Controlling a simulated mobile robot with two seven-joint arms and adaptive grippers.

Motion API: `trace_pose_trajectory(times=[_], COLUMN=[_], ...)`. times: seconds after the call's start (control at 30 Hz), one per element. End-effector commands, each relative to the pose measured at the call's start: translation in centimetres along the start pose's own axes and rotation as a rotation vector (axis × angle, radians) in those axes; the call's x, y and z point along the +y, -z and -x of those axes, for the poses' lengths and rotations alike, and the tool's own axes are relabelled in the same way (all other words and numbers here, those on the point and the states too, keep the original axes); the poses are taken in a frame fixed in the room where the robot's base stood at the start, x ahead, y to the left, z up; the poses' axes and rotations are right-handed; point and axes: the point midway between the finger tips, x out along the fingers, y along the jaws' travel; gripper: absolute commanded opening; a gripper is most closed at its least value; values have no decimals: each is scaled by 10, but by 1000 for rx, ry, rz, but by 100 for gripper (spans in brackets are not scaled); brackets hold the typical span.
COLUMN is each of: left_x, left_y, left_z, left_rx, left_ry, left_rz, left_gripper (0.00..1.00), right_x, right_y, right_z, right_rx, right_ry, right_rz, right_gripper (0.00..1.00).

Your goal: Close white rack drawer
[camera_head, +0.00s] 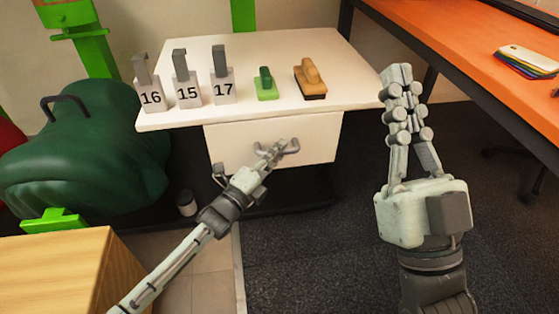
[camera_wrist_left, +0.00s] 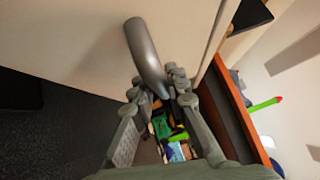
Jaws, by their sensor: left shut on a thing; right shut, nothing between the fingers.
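The white rack (camera_head: 325,56) stands in the middle of the head view with its drawer (camera_head: 232,142) under the top. The drawer front is seen from above; I cannot tell exactly how far out it stands. A grey curved handle (camera_head: 292,148) is on the front and shows large in the left wrist view (camera_wrist_left: 145,52). My left gripper (camera_head: 272,153) is shut on the handle, its fingertips (camera_wrist_left: 165,88) around the bar's end, partly hiding it. My right gripper (camera_head: 397,75) is shut and empty, raised to the right of the rack.
On the rack top stand number blocks 16 (camera_head: 150,96), 15 (camera_head: 187,93) and 17 (camera_head: 223,88), a green brush-like piece (camera_head: 266,88) and a tan brush (camera_head: 310,82). An orange table (camera_head: 470,50) is at right, a wooden box (camera_head: 60,265) at lower left, a green saddle-like form (camera_head: 85,145) at left.

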Motion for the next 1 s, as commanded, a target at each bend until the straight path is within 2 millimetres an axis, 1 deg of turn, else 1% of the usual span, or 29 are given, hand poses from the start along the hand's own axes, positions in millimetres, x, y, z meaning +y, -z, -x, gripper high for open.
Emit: trace_pose_trajectory(times=[0.03, 0.3, 0.33, 0.5, 0.83, 0.93, 1.0], left_x=[1, 0, 0, 0, 1, 2, 2], left_y=[-3, -6, -6, -5, -3, -3, -3], left_z=[-2, -3, -3, -3, 0, 10, 22], left_rx=[-3, -7, -8, -6, -4, -5, -5], left_ry=[-5, -6, -6, -5, -5, -6, -7], left_rz=[0, -1, -1, -1, 0, 1, 1], left_gripper=[0, 0, 17, 36, 36, 36, 36], right_x=[0, 0, 0, 0, 0, 0, 0], right_y=[1, 2, 2, 1, 1, 1, 1], right_z=[0, 0, 0, 0, 0, 0, 0], right_rx=[8, 9, 9, 8, 8, 8, 8], right_ry=[0, 0, 0, 0, -1, 0, 0], right_rz=[0, 0, 0, 0, -1, -1, -1], right_gripper=[0, 0, 0, 0, 0, 0, 0])
